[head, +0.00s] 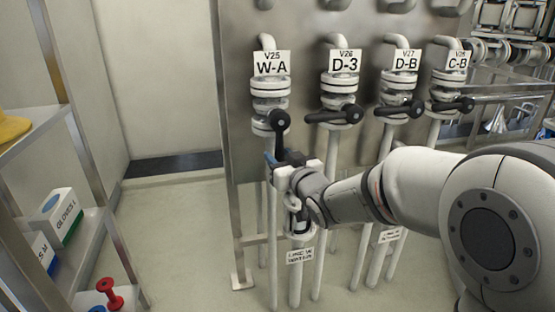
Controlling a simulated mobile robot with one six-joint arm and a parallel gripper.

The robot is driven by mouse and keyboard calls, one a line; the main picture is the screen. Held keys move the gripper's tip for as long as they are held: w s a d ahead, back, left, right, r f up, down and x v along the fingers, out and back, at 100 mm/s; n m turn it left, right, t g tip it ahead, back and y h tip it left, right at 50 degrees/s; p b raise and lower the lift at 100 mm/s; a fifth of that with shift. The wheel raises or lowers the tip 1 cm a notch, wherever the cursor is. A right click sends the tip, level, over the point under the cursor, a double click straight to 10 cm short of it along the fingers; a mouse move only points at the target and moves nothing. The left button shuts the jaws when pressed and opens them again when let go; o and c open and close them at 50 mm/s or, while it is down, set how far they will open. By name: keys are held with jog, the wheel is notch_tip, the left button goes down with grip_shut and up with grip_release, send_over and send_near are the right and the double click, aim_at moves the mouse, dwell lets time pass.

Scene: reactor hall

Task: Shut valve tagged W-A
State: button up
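My gripper (287,163) is at the lower end of this lever, reaching in from the right. The lever's lower end runs in front of or between the fingers; I cannot tell which. The finger gap is too small to make out.
Valves D-3 (344,89), D-B (404,87) and C-B (452,82) stand to the right, their black levers roughly horizontal. A shelf rack (88,226) with a gloves box (58,217) is at left. The floor (180,235) between rack and panel is clear.

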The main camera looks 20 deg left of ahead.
jog(key=shift+w+a, duration=0.3)
jog(key=shift+w, duration=0.05)
jog(key=shift+c, duration=0.2)
grip_shut()
